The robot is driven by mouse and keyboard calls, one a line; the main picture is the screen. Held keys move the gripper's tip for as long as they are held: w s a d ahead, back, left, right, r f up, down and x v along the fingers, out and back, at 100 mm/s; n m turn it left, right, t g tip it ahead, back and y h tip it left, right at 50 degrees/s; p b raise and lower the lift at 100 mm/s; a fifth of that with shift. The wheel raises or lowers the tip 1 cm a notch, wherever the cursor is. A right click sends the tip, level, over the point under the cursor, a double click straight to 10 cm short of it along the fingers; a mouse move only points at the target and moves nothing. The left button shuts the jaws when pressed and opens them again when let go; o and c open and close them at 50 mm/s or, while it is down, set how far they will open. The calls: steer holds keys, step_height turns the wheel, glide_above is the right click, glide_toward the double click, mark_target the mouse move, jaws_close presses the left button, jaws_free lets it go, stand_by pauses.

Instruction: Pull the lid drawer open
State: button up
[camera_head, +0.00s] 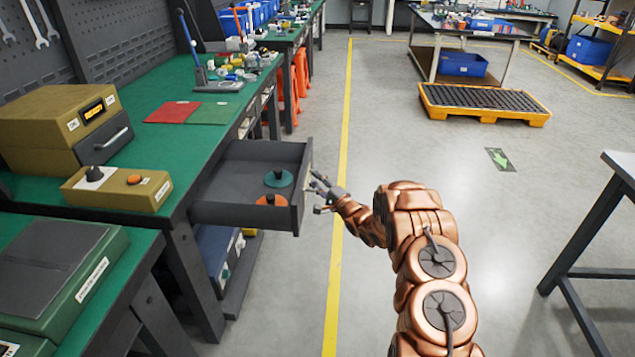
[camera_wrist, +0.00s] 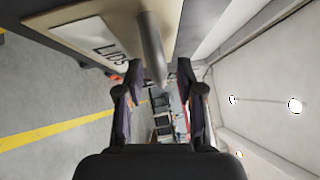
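The lid drawer (camera_head: 230,214) is pulled out from under the green-topped bench in the head view. A teal lid (camera_head: 279,179) and an orange lid (camera_head: 271,200), each with a dark knob, lie inside it. My gripper (camera_head: 319,192) is just outside the drawer's front panel, at its right side in the picture. In the wrist view, a label reading "LIDS" (camera_wrist: 100,38) is on the front, and the grey bar handle (camera_wrist: 152,48) reaches toward the space between my fingers (camera_wrist: 158,78). The fingers are spread apart, with no clear contact on the handle.
An olive box with a handle (camera_head: 70,130) and a small control box (camera_head: 117,188) stand on the bench (camera_head: 165,150). A dark table (camera_head: 625,170) is at the right. A yellow spill pallet (camera_head: 484,100) lies farther back. The floor between is clear.

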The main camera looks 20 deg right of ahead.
steer(key=v, duration=1.1)
steer(key=shift+s, duration=0.35)
steer(key=shift+d+f, duration=0.1)
